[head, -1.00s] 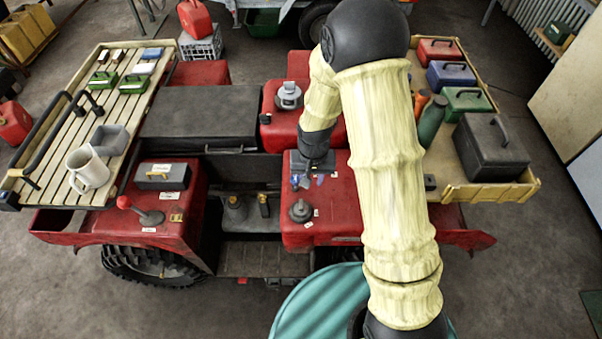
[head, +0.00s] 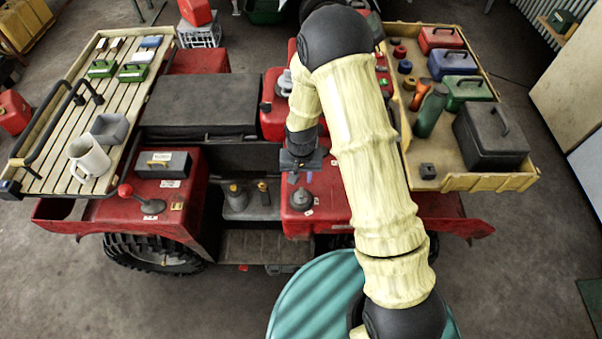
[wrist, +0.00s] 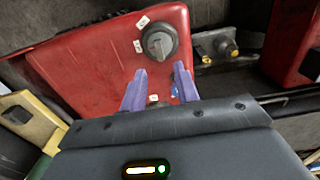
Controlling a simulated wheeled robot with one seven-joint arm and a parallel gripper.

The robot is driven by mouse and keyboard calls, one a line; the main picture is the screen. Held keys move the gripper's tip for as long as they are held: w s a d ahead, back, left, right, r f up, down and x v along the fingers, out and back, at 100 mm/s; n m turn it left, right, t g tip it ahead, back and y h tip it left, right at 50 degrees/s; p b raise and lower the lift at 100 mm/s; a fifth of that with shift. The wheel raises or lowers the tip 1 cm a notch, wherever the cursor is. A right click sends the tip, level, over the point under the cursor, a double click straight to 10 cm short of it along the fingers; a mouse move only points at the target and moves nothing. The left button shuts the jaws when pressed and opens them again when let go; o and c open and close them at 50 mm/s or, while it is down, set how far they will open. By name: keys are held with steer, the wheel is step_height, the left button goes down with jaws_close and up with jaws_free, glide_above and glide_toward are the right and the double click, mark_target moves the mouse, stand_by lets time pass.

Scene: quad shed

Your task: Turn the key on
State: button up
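A round dark grey knob with a raised key-like grip (wrist: 159,43) sits on the red panel of the quad in the wrist view. White labels lie around it. It also shows in the head view (head: 301,199), on the red body near the middle. My gripper (wrist: 160,70) has its two purple fingers apart, with nothing between them. The knob lies beyond the fingertips, and they appear clear of it. In the head view my gripper (head: 301,178) points down, just behind the knob. I cannot tell the height of the fingertips above the panel.
A lever with a red ball (head: 126,190) stands on the left fender. Brass-topped fittings (wrist: 228,48) sit beside the red panel. A slatted rack (head: 60,140) is at left and a yellow tray (head: 500,181) with boxes and bottles at right.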

mark_target(301, 191)
steer(key=shift+f+b, duration=2.9)
steer(key=shift+f, duration=1.45)
jaws_close()
